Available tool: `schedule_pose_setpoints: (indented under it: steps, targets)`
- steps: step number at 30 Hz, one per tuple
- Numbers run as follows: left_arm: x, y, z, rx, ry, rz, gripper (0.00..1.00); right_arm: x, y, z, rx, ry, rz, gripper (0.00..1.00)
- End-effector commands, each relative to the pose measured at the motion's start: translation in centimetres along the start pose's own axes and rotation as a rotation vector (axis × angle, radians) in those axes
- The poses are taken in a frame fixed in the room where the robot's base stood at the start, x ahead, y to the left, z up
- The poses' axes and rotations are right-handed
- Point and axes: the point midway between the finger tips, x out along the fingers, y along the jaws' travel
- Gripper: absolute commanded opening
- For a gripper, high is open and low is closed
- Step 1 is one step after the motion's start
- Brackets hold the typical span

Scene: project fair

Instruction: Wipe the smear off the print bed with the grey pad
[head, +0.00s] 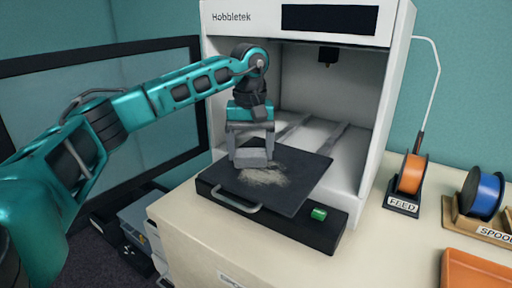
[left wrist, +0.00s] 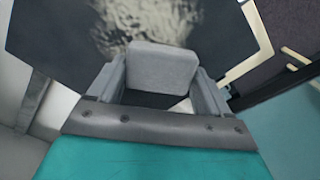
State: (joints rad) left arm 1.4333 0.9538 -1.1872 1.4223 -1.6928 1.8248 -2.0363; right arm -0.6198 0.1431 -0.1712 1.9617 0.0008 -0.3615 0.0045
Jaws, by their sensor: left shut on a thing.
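The print bed (head: 298,172) is a dark flat plate slid out at the front of the white printer. A pale, streaky smear (head: 266,177) lies on it, and the smear also shows in the left wrist view (left wrist: 150,22). My left gripper (head: 252,152) points down over the bed, shut on the grey pad (head: 253,158). In the left wrist view the pad (left wrist: 162,68) sits between the two fingers, at the edge of the smear. The pad is at or just above the bed; I cannot tell if it touches. It hides part of the smear. My right gripper is not in view.
The white printer (head: 399,95) stands behind the bed, its nozzle (head: 327,57) hanging inside. The bed's base has a front handle (head: 238,203) and a green button (head: 319,214). An orange spool (head: 412,174), a blue spool (head: 483,194) and an orange tray (head: 480,270) are at the right.

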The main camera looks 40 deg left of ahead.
Motion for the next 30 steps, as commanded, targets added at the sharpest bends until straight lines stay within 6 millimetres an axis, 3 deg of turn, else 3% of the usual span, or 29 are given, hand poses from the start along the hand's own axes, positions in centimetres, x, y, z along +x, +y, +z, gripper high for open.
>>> schedule_pose_setpoints:
  steps: [10, 20, 30]
  targets:
    - [-0.1, -2.2, -1.4, -0.002, -0.003, -0.005, 0.54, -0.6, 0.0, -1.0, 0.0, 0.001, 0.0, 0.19]
    - [0.1, -3.2, -0.1, 0.0, -0.001, -0.003, 0.54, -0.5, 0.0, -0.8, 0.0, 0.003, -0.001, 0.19]
    - [0.0, -1.7, 1.1, 0.004, -0.003, -0.003, 0.54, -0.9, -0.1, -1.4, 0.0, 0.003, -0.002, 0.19]
